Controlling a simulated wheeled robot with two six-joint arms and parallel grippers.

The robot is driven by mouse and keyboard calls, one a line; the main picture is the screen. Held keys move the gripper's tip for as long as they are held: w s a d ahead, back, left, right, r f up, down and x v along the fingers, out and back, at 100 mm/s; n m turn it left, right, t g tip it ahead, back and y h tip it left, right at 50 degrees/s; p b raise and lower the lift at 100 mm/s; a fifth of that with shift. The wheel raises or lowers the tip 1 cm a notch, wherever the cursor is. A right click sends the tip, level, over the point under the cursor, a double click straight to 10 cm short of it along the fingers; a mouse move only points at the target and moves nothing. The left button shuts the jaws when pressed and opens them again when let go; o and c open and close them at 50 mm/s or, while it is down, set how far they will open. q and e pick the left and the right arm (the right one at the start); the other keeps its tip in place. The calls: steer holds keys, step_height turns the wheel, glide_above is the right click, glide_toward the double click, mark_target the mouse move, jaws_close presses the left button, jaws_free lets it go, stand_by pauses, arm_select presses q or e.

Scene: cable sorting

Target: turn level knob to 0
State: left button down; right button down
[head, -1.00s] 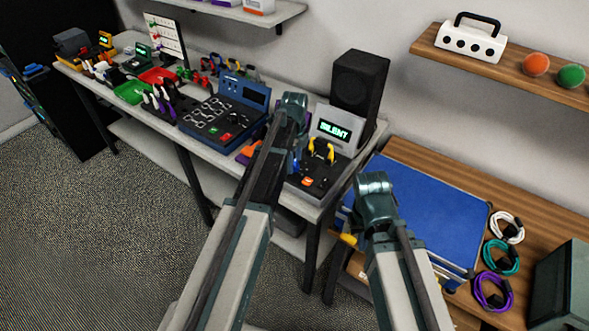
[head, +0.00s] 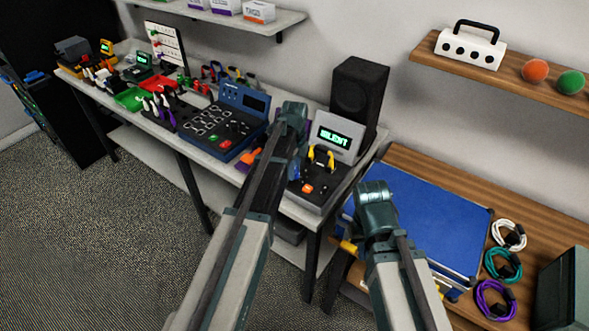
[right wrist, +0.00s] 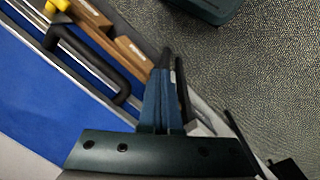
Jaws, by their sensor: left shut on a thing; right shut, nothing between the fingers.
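The mixer-like device with a grey screen (head: 336,135) stands at the right end of the white bench. Its lit green text looks like SILENT. Its dark panel (head: 322,192) carries an orange part (head: 307,188) and a yellow-and-black headset-like piece (head: 320,157). My left gripper (head: 294,172) is at the left edge of this panel, shut on what seems to be the level knob; my own wrist hides the knob and its setting. My right gripper is shut and empty beside the blue case; its fingers show in the right wrist view (right wrist: 165,100).
A blue case (head: 430,215) lies on the wooden table to the right, with several coiled cables (head: 503,262) beside it. A black speaker (head: 358,90) stands behind the device. A blue console (head: 215,130) and trays fill the bench leftwards.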

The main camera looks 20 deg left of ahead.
arm_select(q)
steer(key=shift+n, duration=0.3)
steer(key=n, duration=0.7)
steer(key=shift+n, duration=0.3)
steer(key=n, duration=0.4)
steer(key=shift+n, duration=1.9)
steer(key=shift+c, duration=2.3)
jaws_free()
